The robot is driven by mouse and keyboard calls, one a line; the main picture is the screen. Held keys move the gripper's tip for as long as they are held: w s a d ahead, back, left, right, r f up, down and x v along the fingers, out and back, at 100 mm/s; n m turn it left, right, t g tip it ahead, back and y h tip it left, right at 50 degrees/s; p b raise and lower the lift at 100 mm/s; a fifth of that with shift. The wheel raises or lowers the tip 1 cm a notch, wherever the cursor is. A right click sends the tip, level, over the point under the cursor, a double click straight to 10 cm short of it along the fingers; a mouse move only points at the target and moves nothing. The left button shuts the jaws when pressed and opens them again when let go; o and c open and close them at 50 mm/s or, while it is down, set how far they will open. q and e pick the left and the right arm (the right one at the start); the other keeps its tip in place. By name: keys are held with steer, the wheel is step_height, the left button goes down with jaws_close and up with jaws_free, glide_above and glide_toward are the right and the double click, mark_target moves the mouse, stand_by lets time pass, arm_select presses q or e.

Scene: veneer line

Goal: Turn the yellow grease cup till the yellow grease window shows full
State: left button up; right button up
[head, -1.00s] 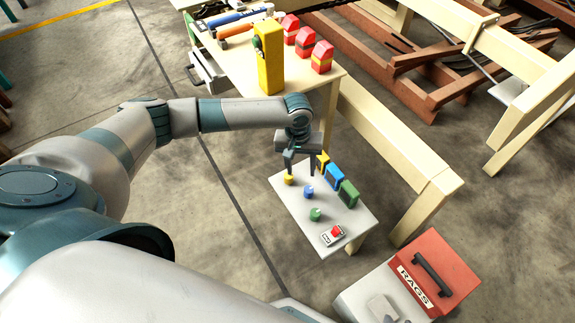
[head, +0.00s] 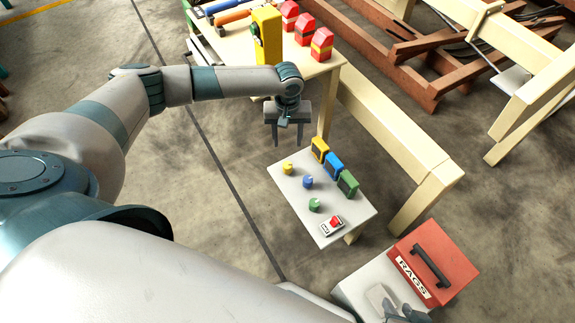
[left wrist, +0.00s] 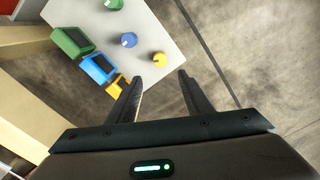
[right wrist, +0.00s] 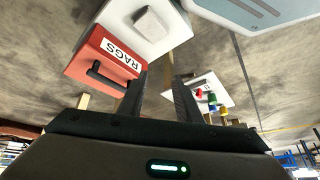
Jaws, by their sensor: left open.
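The yellow grease cup (head: 288,168) stands on a small pale table (head: 283,190); it also shows in the left wrist view (left wrist: 159,60). The yellow grease window (head: 320,150) is a box with a dark face behind the cup; the left wrist view shows it near the left finger (left wrist: 118,86). I cannot read its level. My left gripper (head: 289,145) is open and empty, raised above and apart from the cup, fingers pointing down. My right gripper (right wrist: 160,74) is open and empty; its tips show at the head view's bottom edge, by the rags box.
Blue (head: 308,182) and green (head: 314,205) cups with matching blue (head: 334,166) and green (head: 347,184) windows share the table. A device with a red button (head: 332,225) sits at the front. The red rags box (head: 440,262) stands right. A workbench (head: 235,42) stands behind.

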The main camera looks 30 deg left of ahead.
mark_target(287, 165)
arm_select(q)
step_height(287, 165, down, 14)
steer(key=b, duration=0.3)
steer(key=shift+f, duration=0.8)
arm_select(e)
steer(key=shift+w+a+r+t+y, duration=0.35)
steer(key=shift+w+a+t, duration=0.2)
steer(key=shift+a, duration=0.2)
steer(key=shift+w+a+r+t+y, duration=0.35)
steer(key=shift+w+a+t, duration=0.2)
steer(key=shift+a, duration=0.25)
steer(key=shift+w+a+r+t+y, duration=0.3)
steer(key=shift+w+a+r+t, duration=0.15)
steer(key=shift+a+t, duration=0.25)
arm_select(q)
steer(key=c, duration=1.1)
